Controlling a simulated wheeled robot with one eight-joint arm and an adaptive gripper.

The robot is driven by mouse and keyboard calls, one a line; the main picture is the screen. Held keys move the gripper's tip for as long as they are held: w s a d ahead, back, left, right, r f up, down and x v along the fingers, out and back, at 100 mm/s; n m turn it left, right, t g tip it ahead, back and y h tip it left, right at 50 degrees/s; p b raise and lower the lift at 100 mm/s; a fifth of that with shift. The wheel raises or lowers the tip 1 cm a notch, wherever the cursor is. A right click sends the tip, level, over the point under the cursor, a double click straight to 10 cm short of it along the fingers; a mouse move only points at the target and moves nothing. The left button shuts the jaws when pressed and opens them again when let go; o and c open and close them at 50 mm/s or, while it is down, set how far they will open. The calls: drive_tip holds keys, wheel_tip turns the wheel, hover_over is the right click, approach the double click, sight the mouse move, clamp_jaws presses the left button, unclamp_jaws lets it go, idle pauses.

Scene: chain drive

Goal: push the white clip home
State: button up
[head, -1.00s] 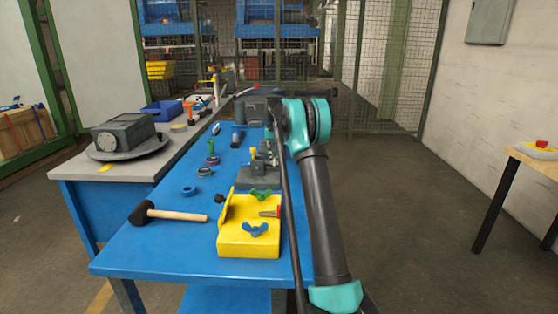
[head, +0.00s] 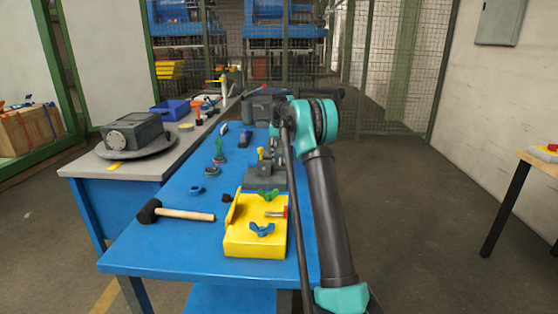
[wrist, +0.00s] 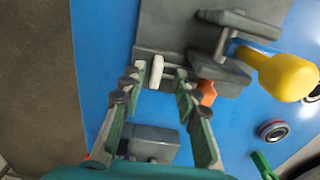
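In the wrist view a small white clip (wrist: 157,71) stands at the edge of the grey fixture (wrist: 180,35). My gripper (wrist: 160,80) is open, with its two green fingers apart on either side of the clip. The clip lies between the fingertips, and I cannot tell whether either finger touches it. In the head view the grey fixture (head: 268,178) sits on the blue table behind the yellow tray. The clip cannot be made out there, and my arm hides the gripper.
A yellow-handled lever (wrist: 285,75) and an orange piece (wrist: 207,92) sit close to the right finger. A dark grey block (wrist: 150,140) shows between the fingers lower down. The yellow tray (head: 240,245) and a mallet (head: 180,213) lie on the blue table's near part.

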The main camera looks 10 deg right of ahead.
wheel_tip(320, 180, up, 11)
drive_tip(key=shift+f, duration=0.2)
idle(0.4)
